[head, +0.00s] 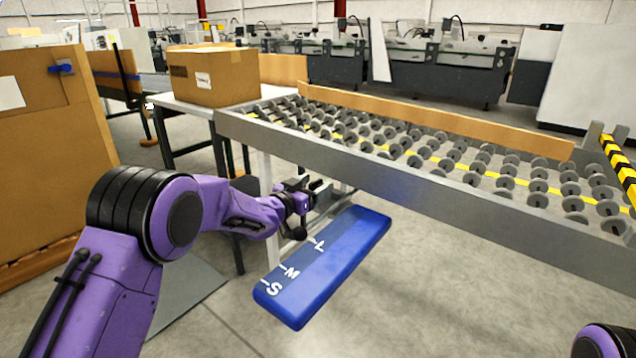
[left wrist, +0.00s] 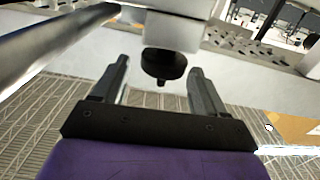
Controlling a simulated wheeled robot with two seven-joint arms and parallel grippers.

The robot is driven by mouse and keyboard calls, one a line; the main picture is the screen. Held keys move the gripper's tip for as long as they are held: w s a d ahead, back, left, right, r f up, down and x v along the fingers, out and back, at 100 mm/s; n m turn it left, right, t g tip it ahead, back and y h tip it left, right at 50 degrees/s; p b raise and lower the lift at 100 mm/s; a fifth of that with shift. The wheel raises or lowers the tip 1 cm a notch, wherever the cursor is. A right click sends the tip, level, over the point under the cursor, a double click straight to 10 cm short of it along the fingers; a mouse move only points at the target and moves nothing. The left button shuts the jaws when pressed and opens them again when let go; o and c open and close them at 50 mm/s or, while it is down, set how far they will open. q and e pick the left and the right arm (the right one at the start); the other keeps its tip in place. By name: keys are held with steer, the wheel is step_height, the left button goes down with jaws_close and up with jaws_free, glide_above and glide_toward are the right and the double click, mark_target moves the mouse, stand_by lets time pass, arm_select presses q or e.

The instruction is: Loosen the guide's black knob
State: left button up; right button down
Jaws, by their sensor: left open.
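The black knob (left wrist: 163,64) shows in the left wrist view, a round dark disc on the underside of a light grey block (left wrist: 165,30). My left gripper (left wrist: 158,88) is open, with one finger on each side of the knob in the picture. The knob appears slightly beyond the fingertips, with gaps on both sides and no visible contact. In the head view my left gripper (head: 314,192) is beside the conveyor's near-left leg, above the blue panel; I cannot clearly make out the knob there. My right gripper is out of view.
The blue panel (head: 340,258) marked S, M and L lies below my left gripper. The roller conveyor's grey side rail (head: 400,180) runs close above and to the right. A cardboard box (head: 214,78) sits on a table (head: 180,103). A metal bar (left wrist: 55,42) crosses the wrist view's upper left.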

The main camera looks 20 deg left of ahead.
arm_select(q)
steer(key=shift+x, duration=1)
steer(key=shift+a, duration=0.1)
steer(key=c, duration=0.9)
steer(key=shift+c, duration=0.2)
steer(key=shift+y, duration=0.3)
steer(key=shift+n+y+b, duration=0.3)
steer(key=shift+n+y, duration=0.2)
steer(key=shift+n+t+y, duration=0.5)
steer(key=shift+n+y, duration=0.5)
steer(key=shift+y, duration=0.5)
